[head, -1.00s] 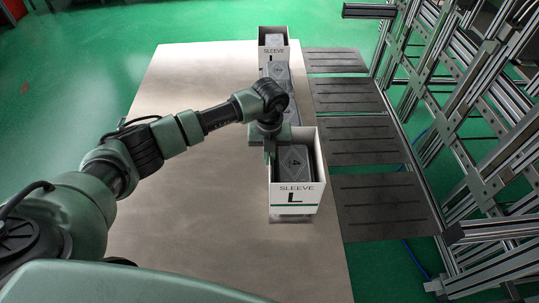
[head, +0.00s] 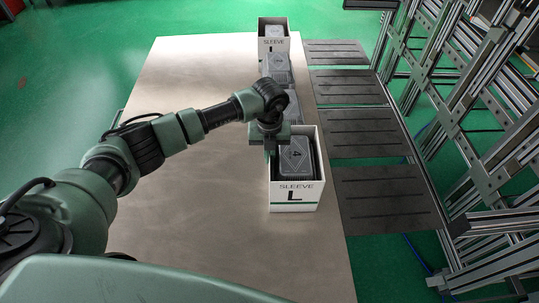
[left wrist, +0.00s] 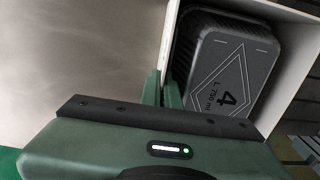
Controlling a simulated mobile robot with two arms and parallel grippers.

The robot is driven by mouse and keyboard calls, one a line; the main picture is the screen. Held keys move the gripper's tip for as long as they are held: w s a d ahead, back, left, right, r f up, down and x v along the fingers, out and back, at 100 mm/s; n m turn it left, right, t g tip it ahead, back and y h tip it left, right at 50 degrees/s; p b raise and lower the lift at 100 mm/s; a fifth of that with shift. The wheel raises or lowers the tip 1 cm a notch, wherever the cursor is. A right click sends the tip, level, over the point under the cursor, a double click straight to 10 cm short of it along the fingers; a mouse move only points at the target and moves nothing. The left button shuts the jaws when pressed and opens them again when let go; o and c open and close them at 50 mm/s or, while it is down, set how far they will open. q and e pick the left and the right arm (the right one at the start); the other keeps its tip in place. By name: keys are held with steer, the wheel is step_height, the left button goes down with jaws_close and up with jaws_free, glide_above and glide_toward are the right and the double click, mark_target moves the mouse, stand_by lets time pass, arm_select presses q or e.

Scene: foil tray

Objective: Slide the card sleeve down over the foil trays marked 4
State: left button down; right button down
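The white card sleeve (head: 296,196), printed SLEEVE L, stands upright near the table's right edge. It surrounds the dark grey foil trays marked 4 (head: 296,157), whose top lies near the sleeve's rim. No gap shows beneath the sleeve's front face. In the left wrist view the sleeve's white wall (left wrist: 292,22) stands around the trays (left wrist: 228,75). My left gripper (head: 270,150) is at the sleeve's left wall. Its fingers (left wrist: 162,90) are close together with the wall's edge between them. The lower part of the trays is hidden by the sleeve. My right gripper is not in view.
Behind stand more grey trays (head: 279,66) and a second white sleeve (head: 273,44) at the far end. Dark slotted panels (head: 385,200) and a metal frame (head: 470,130) lie to the right. The table (head: 190,90) is clear on the left.

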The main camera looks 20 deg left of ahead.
arm_select(q)
steer(key=shift+f, duration=0.2)
steer(key=c, duration=1.6)
jaws_free()
step_height(320, 180, up, 8)
steer(key=shift+f, duration=0.1)
